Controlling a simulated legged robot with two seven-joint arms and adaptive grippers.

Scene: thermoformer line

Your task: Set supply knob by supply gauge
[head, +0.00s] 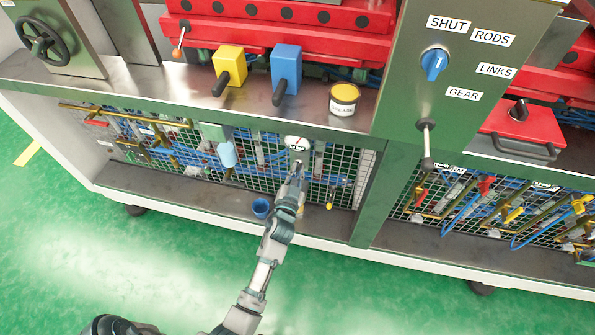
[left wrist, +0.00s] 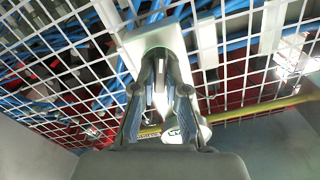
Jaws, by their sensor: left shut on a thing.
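The supply gauge (head: 297,143) is a small white-faced dial on the wire mesh below the steel shelf in the head view. Right under it is a grey housing (head: 298,158), which also shows in the left wrist view (left wrist: 152,38). My left gripper (head: 297,176) reaches up to this housing from below. In the left wrist view its two fingers (left wrist: 160,95) are shut around a pale grey knob (left wrist: 160,92) under the housing. The fingers hide most of the knob, and the gauge reading is too small to tell. My right gripper is not in view.
A blue cup (head: 261,208) stands on the lower ledge left of my gripper. A yellow-tipped lever (head: 329,205) hangs to the right. Blue hoses and brass pipes run behind the mesh. A green post (head: 370,190) stands farther right. The green floor in front is clear.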

